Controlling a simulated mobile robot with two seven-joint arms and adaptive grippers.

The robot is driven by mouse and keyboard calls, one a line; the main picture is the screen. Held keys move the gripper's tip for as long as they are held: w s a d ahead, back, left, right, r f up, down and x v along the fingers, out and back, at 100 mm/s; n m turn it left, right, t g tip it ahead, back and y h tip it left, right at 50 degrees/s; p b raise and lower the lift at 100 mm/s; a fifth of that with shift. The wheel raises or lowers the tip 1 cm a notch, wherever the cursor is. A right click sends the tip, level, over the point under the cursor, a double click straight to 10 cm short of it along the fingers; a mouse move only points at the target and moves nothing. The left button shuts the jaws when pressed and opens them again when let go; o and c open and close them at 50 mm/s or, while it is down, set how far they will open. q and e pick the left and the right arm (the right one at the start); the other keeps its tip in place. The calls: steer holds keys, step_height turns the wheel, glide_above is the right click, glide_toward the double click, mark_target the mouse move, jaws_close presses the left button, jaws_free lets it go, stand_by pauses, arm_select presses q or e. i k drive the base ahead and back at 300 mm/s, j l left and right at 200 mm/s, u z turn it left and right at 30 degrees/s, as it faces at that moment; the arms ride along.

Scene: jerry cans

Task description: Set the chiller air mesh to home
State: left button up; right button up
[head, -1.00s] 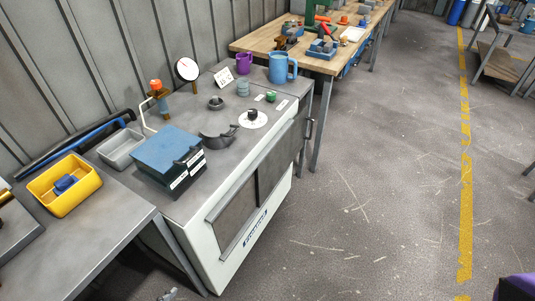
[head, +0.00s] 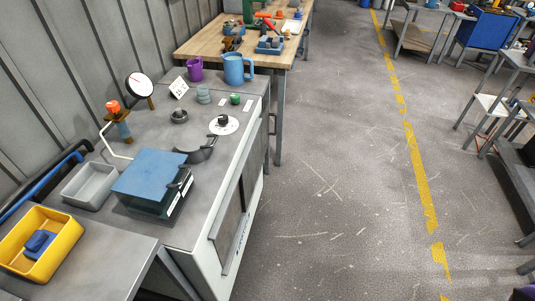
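The chiller appears to be the long cabinet (head: 245,225) with a grey top and white front, at left of centre in the head view. Dark grille panels (head: 228,222) on its front, probably the air mesh, are seen at a steep angle. How they are set cannot be told. On its top are a white disc with a black knob (head: 222,123), a dark curved part (head: 202,152), a green button (head: 235,99) and a round gauge (head: 139,85).
A blue-topped box (head: 152,175), a grey tray (head: 88,186) and a yellow bin (head: 42,249) stand at left. A blue jug (head: 236,68) and a purple mug (head: 194,69) stand at the back. The floor right of the cabinet is clear.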

mark_target(249, 179)
steer(key=i+l, duration=0.15)
steer(key=l, duration=0.15)
steer(key=i+l+u, duration=0.1)
steer(key=l, duration=0.2)
steer(key=i+l, duration=0.2)
steer(key=i+l+u, duration=0.1)
steer(key=l, duration=0.3)
steer(key=i+l+u, duration=0.15)
steer(key=i+l, duration=0.25)
steer(key=i+l+u, duration=0.2)
steer(key=i+l, duration=0.2)
steer(key=l, duration=0.15)
steer(key=i+l+u, duration=0.1)
steer(key=i, duration=0.9)
